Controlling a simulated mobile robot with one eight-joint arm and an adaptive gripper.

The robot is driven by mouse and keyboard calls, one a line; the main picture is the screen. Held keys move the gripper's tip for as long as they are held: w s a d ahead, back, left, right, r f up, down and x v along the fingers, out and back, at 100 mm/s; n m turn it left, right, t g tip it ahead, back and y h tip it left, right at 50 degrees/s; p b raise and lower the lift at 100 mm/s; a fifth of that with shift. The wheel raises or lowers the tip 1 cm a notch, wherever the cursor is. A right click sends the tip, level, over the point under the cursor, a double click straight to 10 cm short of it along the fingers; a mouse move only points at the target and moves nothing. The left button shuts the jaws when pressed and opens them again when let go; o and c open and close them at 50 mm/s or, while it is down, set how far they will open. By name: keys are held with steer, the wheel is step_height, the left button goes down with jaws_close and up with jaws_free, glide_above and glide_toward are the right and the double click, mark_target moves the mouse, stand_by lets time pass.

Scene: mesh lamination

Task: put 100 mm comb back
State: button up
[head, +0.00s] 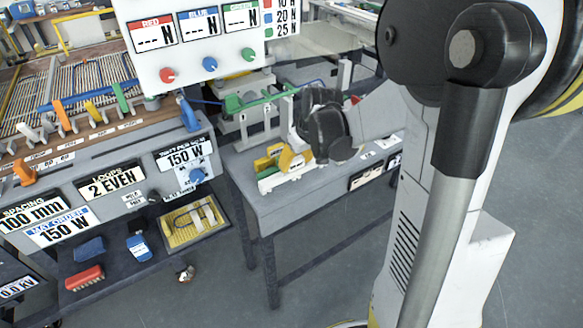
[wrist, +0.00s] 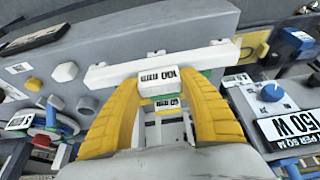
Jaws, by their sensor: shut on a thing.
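The 100 mm comb (wrist: 160,75) is a long white bar with a block marked "100 mm" at its middle. In the wrist view, my gripper (wrist: 163,88) has its yellow fingers closed on either side of that block. The bar lies over a grey table top, and I cannot tell whether it touches it. In the head view, my gripper (head: 281,163) is at the left end of the small grey table (head: 245,192). The comb's white bar (head: 284,180) shows only partly there. A smaller label with a green strip (wrist: 167,104) shows just behind the block between the fingers.
The large bench (head: 140,150) with labels reading "150 W", "2 EVEN" and "100 mm" stands to the left. A control panel (head: 160,75) hangs above it. A yellow tray (head: 188,232) sits low between the tables.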

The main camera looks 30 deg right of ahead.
steer(key=shift+f+b, duration=0.45)
steer(key=shift+f, duration=0.9)
steer(key=shift+f, duration=0.15)
steer(key=o, duration=1.2)
